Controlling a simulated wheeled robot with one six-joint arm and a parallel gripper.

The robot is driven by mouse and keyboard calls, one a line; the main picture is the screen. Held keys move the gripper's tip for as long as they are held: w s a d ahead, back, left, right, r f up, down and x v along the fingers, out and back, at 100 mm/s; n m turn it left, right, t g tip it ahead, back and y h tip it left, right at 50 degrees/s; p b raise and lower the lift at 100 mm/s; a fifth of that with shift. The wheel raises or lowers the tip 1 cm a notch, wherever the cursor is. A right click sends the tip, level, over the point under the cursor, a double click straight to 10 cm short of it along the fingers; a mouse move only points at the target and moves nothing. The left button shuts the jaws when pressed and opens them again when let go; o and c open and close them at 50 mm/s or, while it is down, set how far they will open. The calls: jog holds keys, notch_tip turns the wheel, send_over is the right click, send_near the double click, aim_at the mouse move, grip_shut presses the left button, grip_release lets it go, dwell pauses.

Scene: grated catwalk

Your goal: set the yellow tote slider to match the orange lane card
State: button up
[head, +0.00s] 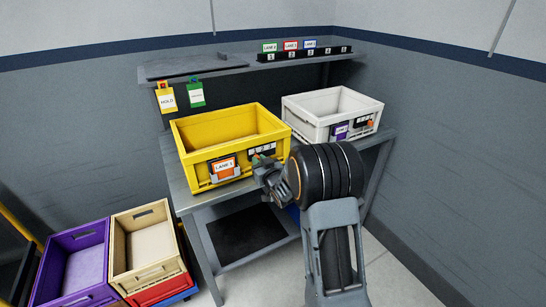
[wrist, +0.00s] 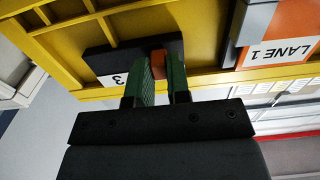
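The yellow tote (head: 195,170) stands on the bench. Its front bears an orange lane card (head: 224,168), which reads LANE 1 in the wrist view (wrist: 280,47). Beside the card is a dark slider strip with white number labels (head: 262,149); in the wrist view the strip (wrist: 100,60) shows a 3. The slider's orange knob (wrist: 158,62) sits between my gripper's green fingers (wrist: 162,82), on the card side of the 3. The fingers appear closed against both its sides. They hide the other numbers. In the head view my gripper (head: 258,162) is at the tote's front.
A white tote (head: 305,118) with a purple card (head: 339,131) and its own slider stands at right on the bench (head: 185,203). A shelf behind holds numbered lane cards (head: 290,50). Hold (head: 166,99) and green (head: 196,93) tags hang below. Purple and tan crates (head: 150,240) stand at lower left.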

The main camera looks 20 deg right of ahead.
jog(key=o, duration=0.4)
jog(key=shift+c, duration=0.2)
jog(key=shift+s, duration=0.15)
jog(key=s+b, duration=0.1)
jog(key=s, duration=0.5)
jog(key=shift+s+d+b, duration=0.35)
jog(key=shift+d, duration=0.05)
